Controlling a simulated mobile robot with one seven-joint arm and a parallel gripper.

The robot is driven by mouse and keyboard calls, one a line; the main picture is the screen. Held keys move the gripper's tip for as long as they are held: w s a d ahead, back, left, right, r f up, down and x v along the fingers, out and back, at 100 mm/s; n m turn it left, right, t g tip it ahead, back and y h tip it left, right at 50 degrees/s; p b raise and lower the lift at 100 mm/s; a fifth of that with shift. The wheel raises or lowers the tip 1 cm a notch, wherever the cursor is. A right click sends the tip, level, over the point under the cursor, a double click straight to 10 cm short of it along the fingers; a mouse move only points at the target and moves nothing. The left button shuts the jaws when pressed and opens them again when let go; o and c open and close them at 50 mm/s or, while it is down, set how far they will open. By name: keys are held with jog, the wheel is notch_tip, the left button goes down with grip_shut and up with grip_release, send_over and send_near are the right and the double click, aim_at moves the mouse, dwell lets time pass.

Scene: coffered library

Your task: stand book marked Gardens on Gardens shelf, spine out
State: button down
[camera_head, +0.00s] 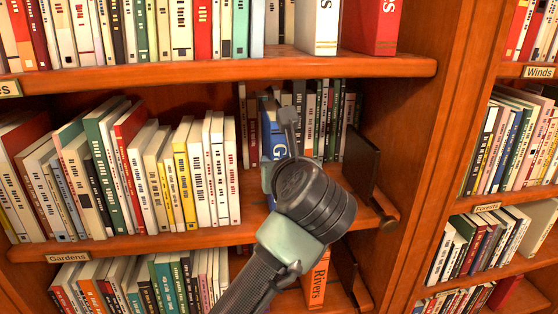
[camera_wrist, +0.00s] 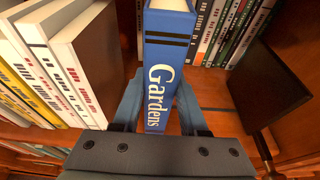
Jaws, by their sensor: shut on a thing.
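The blue book marked Gardens (camera_wrist: 168,60) stands upright between the fingers of my gripper (camera_wrist: 160,115), with its lettered spine facing the wrist camera. In the head view the book (camera_head: 272,133) is partly hidden behind my gripper (camera_head: 283,150). My gripper is shut on the book, in the gap of the shelf labelled Gardens (camera_head: 68,257). The book is to the right of the leaning row of books and left of a dark bookend (camera_head: 361,165). Whether its base touches the shelf board is hidden.
White books (camera_wrist: 80,60) end the row close on the left. A back row of books (camera_head: 312,115) stands behind. Bare shelf board (camera_wrist: 210,90) shows between the book and the bookend. A Rivers book (camera_head: 317,283) is on the shelf below, and the upper shelf board (camera_head: 250,69) runs above.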

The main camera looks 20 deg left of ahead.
jog(key=shift+f, duration=0.15)
jog(key=shift+c, duration=2.3)
grip_release()
jog(key=shift+o, duration=0.5)
jog(key=shift+s, duration=0.1)
jog(key=b+v, duration=0.5)
jog(key=v, duration=0.8)
jog(key=w+d+r+n+t+h+b, duration=0.1)
jog(key=d+r+n+t+h, duration=0.25)
jog(key=d+n, duration=0.2)
jog(key=d+r+n+t+h+b, duration=0.2)
jog(key=d+r+n+t+h, duration=0.15)
jog(key=d, duration=0.35)
jog(key=s+d+r+n+t+b, duration=0.1)
jog(key=s+r+n+t, duration=0.2)
jog(key=n, duration=0.7)
jog(key=s+d+r+n+t+h, duration=0.1)
jog(key=s+r+n+t, duration=0.2)
jog(key=s+n+t, duration=0.2)
jog(key=s+n, duration=0.3)
jog(key=n, duration=0.2)
jog(key=shift+r+b, duration=0.25)
jog(key=shift+b, duration=0.15)
